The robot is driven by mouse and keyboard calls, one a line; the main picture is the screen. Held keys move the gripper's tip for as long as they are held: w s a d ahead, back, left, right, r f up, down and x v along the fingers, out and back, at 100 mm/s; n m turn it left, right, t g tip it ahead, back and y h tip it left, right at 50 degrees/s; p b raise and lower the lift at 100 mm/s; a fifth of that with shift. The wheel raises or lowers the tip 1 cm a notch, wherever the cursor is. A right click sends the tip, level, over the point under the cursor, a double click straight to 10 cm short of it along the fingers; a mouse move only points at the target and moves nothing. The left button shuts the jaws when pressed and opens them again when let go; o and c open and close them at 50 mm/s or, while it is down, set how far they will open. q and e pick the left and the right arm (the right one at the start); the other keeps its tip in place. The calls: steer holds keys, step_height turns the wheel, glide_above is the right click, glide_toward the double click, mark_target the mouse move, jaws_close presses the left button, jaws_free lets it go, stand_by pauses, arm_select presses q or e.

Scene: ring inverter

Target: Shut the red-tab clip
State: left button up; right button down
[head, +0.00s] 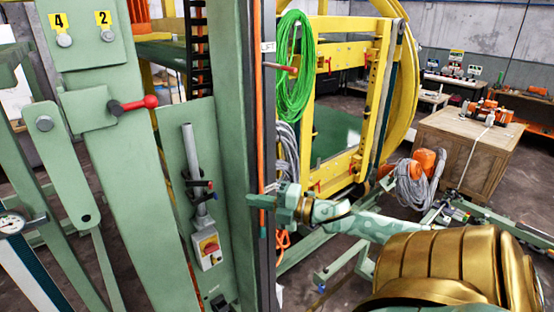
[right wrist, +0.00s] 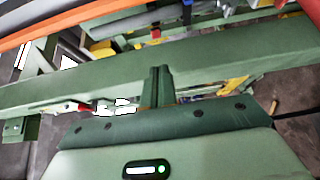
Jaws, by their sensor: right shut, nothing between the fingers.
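My right gripper (head: 256,200) reaches in from the right in the head view. Its fingers are shut and empty, pointing left across the edge of the green column (head: 236,110). In the right wrist view the shut fingers (right wrist: 157,85) stand in front of a green beam. On the green panel left of the column, dark clips (head: 200,184) sit around a grey tube (head: 192,150). I cannot make out clearly which is the red-tab clip, or whether it is open or shut. The gripper is apart from these clips, to their right. My left gripper is not in view.
A red-knobbed lever (head: 136,104) sticks out at the left. A yellow and red switch box (head: 208,248) is below the tube. An orange line (head: 261,130) runs down the column. A yellow frame (head: 378,90) with a green hose coil (head: 293,70) stands behind, and a wooden crate (head: 450,155) at right.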

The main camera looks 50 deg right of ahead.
steer(key=v, duration=0.5)
steer(key=w+a+r+m+t+h+p, duration=0.1)
steer(key=a+r+m+t+h+p, duration=0.25)
steer(key=a+m, duration=0.3)
steer(key=n+g+h+p, duration=0.2)
steer(key=g+h, duration=0.1)
steer(key=h, duration=0.1)
glide_toward(199, 184)
steer(key=a, duration=0.2)
steer(key=shift+t, duration=0.25)
steer(key=shift+w+d+f, duration=0.15)
steer(key=shift+w+d, duration=0.5)
steer(key=shift+w, duration=0.1)
steer(key=shift+w+d+f, duration=0.15)
steer(key=shift+w+d, duration=0.55)
steer(key=shift+w, duration=0.05)
